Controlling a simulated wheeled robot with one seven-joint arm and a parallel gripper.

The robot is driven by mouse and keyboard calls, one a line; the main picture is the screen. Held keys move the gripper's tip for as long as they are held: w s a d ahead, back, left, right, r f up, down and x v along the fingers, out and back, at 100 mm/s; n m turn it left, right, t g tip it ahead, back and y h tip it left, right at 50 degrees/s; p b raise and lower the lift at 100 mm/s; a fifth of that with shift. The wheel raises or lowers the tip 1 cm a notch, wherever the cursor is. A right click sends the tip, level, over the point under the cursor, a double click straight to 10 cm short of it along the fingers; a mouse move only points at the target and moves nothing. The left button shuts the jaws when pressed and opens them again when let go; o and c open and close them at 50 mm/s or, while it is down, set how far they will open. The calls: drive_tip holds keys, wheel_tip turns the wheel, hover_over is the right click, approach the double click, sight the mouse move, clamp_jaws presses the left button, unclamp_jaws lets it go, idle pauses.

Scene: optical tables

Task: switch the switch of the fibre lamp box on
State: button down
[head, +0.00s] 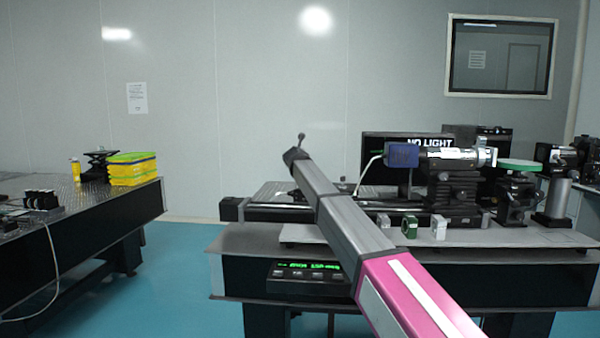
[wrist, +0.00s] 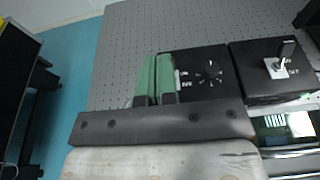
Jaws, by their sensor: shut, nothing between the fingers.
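In the wrist view, my gripper (wrist: 156,72) is shut, its two green fingers side by side with nothing between them. The fingertips are at the left edge of a black box (wrist: 207,58) with a round dial (wrist: 210,73) and a small pale part, perhaps a switch, beside the fingers. The right finger partly covers that edge; contact cannot be told. A second black box (wrist: 262,90) to the right has a toggle switch (wrist: 277,67) with its lever pointing up in the picture. I cannot tell for certain which is the fibre lamp box. My gripper cannot be made out in the head view.
Both boxes stand on a perforated grey table top (wrist: 125,50). In the head view, the right table (head: 250,240) carries optical mounts, a blue-ended camera (head: 402,155) and a monitor (head: 373,172). A left table (head: 95,212) holds yellow boxes (head: 133,170). Blue floor lies between.

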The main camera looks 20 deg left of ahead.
wheel_tip(320, 180, up, 6)
drive_tip(key=s, duration=0.1)
drive_tip(key=shift+s+d, duration=0.15)
drive_tip(key=shift+s, duration=0.15)
idle(0.3)
